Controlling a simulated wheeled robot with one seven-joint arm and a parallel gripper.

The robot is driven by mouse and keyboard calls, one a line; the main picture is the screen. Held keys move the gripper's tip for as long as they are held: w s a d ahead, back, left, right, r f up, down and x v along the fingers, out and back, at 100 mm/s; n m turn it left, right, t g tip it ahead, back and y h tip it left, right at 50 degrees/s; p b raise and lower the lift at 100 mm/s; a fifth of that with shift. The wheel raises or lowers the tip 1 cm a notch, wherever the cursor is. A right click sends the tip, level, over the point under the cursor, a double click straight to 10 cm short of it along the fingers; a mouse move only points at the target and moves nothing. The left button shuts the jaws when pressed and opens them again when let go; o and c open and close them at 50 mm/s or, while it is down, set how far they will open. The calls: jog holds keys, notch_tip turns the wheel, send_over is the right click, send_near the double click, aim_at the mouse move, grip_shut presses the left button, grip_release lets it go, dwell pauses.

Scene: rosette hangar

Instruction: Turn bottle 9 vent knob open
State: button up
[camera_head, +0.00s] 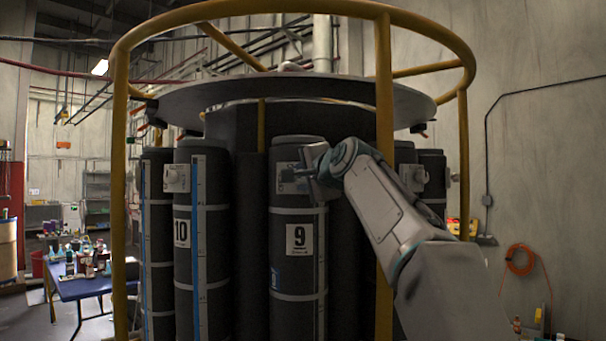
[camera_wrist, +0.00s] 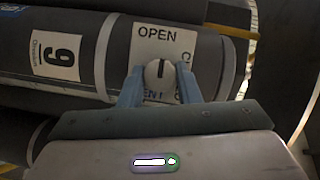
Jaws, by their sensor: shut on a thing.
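Bottle 9 (camera_head: 284,260) is a dark grey upright cylinder with a white number 9 label (camera_head: 299,239). Its vent knob (camera_wrist: 158,73) is a round pale knob with a dark line, on a white plate (camera_wrist: 177,45) marked OPEN at the top of the wrist view. The dark line points toward the OPEN word. Lower words on the plate are partly hidden by the fingers. My gripper (camera_wrist: 159,88) is shut on the knob, with one light blue finger on each side. In the head view my gripper (camera_head: 308,178) covers the knob near the bottle's top.
Bottle 10 (camera_head: 183,270) stands to the left of bottle 9. A yellow frame post (camera_head: 384,120) rises close beside my arm, with a yellow ring rail above. A blue table (camera_head: 85,286) with small items is far left. An orange hose (camera_head: 519,260) hangs on the right wall.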

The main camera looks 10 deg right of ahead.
dwell(0.4)
jog(key=o, duration=1)
jog(key=shift+s+d+b, duration=0.15)
jog(key=shift+s+b, duration=0.15)
jog(key=shift+s, duration=0.05)
jog(key=b+v, duration=0.4)
jog(key=v, duration=0.9)
jog(key=shift+r+b, duration=0.1)
jog(key=shift+b, duration=0.3)
